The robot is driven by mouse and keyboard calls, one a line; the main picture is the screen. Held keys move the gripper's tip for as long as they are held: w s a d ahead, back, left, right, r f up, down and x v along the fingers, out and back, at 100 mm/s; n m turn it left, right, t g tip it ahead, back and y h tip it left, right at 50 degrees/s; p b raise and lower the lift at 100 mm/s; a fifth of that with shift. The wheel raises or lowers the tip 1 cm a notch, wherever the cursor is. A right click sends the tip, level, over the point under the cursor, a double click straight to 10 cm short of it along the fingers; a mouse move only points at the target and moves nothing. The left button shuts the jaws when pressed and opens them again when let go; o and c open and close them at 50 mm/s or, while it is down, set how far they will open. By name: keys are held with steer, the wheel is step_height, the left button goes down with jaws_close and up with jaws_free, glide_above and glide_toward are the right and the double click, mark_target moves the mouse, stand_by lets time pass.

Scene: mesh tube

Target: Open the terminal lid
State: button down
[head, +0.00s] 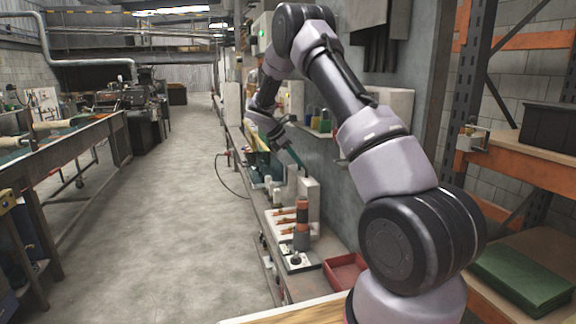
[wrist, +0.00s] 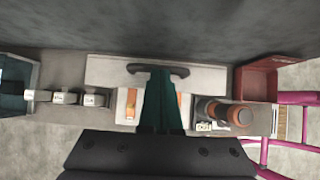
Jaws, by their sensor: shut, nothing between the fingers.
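The terminal (head: 284,222) is a pale box on the narrow bench along the wall, with orange bars showing on its face. A light grey panel (head: 308,203), which looks like its lid, stands upright at its wall side. In the wrist view the lid (wrist: 215,72) is a pale strip with a dark handle (wrist: 181,71) at its middle. Orange parts of the terminal (wrist: 131,103) show below it. My gripper (wrist: 160,75) is shut and empty, its green fingers together over the handle's middle and hiding part of it. I cannot tell whether they touch it.
An orange and black cylinder (head: 301,224) stands beside the terminal, with a small dial device (head: 295,261) and a red tray (head: 345,272) nearer me. Small blocks (wrist: 95,98) sit left in the wrist view. Pink bars (wrist: 270,140) are at right. The floor aisle (head: 165,210) is clear.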

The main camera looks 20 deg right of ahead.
steer(key=shift+d+r, duration=0.15)
steer(key=shift+d, duration=0.9)
steer(key=shift+d+r, duration=0.1)
steer(key=shift+d, duration=0.95)
